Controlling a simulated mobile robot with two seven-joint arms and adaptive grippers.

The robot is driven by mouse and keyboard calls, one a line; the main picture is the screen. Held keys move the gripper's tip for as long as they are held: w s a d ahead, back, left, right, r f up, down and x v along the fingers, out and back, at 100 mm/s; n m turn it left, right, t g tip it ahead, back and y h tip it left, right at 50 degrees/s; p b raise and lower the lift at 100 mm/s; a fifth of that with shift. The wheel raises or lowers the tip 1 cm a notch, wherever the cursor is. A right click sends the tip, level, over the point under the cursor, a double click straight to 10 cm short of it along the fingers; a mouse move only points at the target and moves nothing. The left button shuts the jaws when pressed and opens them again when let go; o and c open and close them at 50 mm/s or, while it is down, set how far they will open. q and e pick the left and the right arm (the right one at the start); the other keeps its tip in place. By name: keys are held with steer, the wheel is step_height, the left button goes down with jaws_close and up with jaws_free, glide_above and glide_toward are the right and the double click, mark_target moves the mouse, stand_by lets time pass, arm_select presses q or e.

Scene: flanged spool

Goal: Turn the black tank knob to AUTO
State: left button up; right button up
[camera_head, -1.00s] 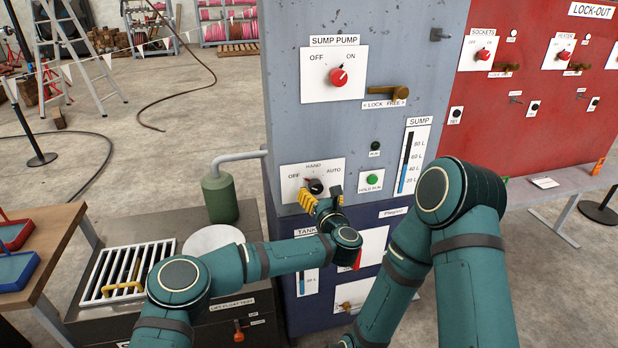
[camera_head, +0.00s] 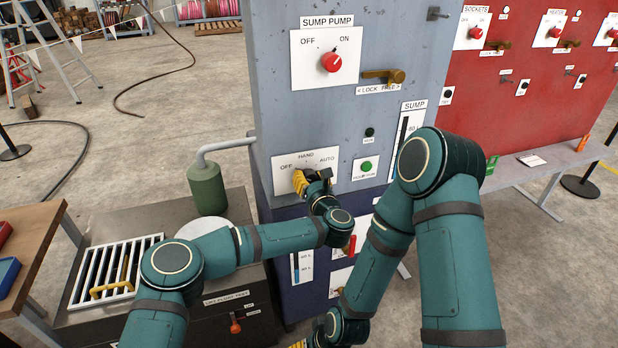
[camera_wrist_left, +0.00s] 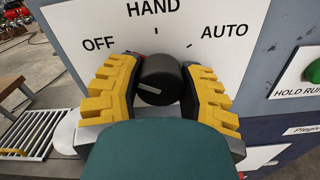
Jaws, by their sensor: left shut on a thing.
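The black tank knob (camera_wrist_left: 160,80) sits on a white plate (camera_head: 327,158) marked OFF, HAND and AUTO, on the grey cabinet front. My left gripper (camera_head: 306,181) is at this plate and covers most of the knob in the head view. In the left wrist view, its yellow fingers (camera_wrist_left: 160,72) stand on both sides of the knob and are shut on it. My right gripper (camera_head: 322,334) is low at the bottom edge, partly cut off.
A green HOLD RUN button (camera_head: 366,166) is right of the plate. Above are the red sump pump knob (camera_head: 331,62) and a brass lever (camera_head: 384,76). A green canister (camera_head: 208,188) stands left of the cabinet. My right arm hides part of the sump gauge (camera_head: 403,135).

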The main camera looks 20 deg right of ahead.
arm_select(q)
steer(key=shift+c, duration=1.2)
steer(key=shift+r+m, duration=0.1)
steer(key=shift+m, duration=0.4)
steer(key=m, duration=0.4)
steer(key=shift+m, duration=0.4)
steer(key=m, duration=0.6)
steer(key=shift+a+r+b, duration=0.1)
steer(key=shift+r+b, duration=0.05)
steer(key=shift+b, duration=0.25)
steer(key=m, duration=0.6)
steer(key=shift+w+m, duration=0.1)
steer(key=shift+m, duration=0.2)
steer(key=m, duration=0.5)
steer(key=shift+r+p, duration=0.1)
steer(key=shift+p, duration=0.3)
steer(key=shift+m, duration=0.4)
